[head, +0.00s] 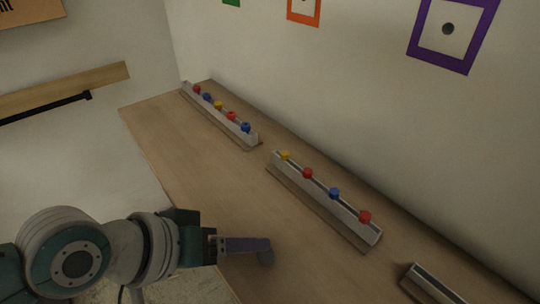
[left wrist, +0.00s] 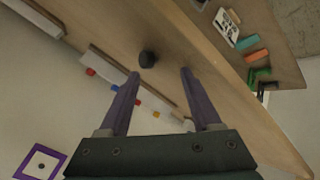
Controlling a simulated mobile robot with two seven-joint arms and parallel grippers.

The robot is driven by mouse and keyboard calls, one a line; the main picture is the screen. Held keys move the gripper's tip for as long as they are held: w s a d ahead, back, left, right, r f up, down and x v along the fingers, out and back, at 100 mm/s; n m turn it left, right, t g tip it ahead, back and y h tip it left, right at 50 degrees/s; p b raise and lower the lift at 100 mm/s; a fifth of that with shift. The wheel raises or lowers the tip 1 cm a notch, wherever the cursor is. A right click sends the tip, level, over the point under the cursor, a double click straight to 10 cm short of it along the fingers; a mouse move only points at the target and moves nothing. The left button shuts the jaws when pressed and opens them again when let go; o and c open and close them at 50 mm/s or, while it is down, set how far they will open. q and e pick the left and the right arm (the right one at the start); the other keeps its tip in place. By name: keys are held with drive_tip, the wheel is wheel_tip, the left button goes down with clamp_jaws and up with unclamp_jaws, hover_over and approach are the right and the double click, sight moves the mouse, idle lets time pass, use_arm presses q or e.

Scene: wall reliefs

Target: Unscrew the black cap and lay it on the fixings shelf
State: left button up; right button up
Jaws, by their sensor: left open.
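The black cap (left wrist: 147,59) shows in the left wrist view as a small dark round piece against the wooden surface, just beyond my left fingertips and nearer the left one in the picture. Whether it rests on the wood is hard to tell. My left gripper (head: 266,248) is open over the front of the wooden surface (head: 185,150); its spread purple fingers show in the left wrist view (left wrist: 160,82) with nothing clamped between them. In the head view the cap is not clearly seen. No surface is marked as the fixings shelf. My right gripper is out of view.
Pale rails with coloured knobs stand along the wall: a far one (head: 222,118), a middle one (head: 325,198) and a near one (head: 428,284). A wooden wall ledge (head: 65,88) is at left. Coloured blocks (left wrist: 257,57) lie past the front edge. Bare wood lies before the rails.

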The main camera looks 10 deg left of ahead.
use_arm(q)
drive_tip(key=s+a+r+m+g+y+p, duration=0.1)
drive_tip(key=s+a+r+m+g+y, duration=0.2)
drive_tip(key=s+r, duration=0.4)
drive_tip(key=s+a+r+m+g+y+p, duration=0.15)
drive_tip(key=s+a+r, duration=0.3)
drive_tip(key=s, duration=0.55)
wheel_tip(320, 180, up, 34)
drive_tip(key=t+p, duration=0.1)
drive_tip(key=p, duration=3.4)
drive_tip(key=shift+w+r+n+y, duration=0.15)
drive_tip(key=shift+w+n+y, duration=0.2)
drive_tip(key=shift+w, duration=0.1)
